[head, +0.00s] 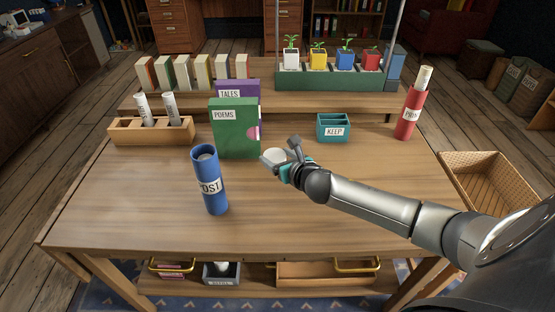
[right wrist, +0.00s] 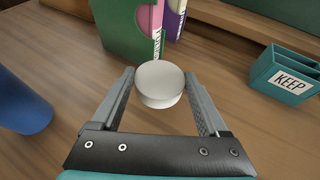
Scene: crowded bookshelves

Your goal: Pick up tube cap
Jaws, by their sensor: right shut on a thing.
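The tube cap is a white round disc (head: 274,155), held over the table in front of the green POEMS case. It also shows in the right wrist view (right wrist: 160,82), between the two fingertips. My right gripper (head: 278,159) is shut on the cap; in the right wrist view its fingers (right wrist: 160,88) press on the cap's sides. A blue tube labelled POST (head: 213,187) stands upright to the left, with its top uncovered. A red tube (head: 410,115) at the right has a paper roll sticking out. My left gripper is not in view.
The green POEMS case (head: 233,135) and purple TALES case (head: 240,89) stand just behind the cap. A teal KEEP box (head: 333,128) is right of them. A wooden rack (head: 133,136) with rolls stands left. The table's front is clear.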

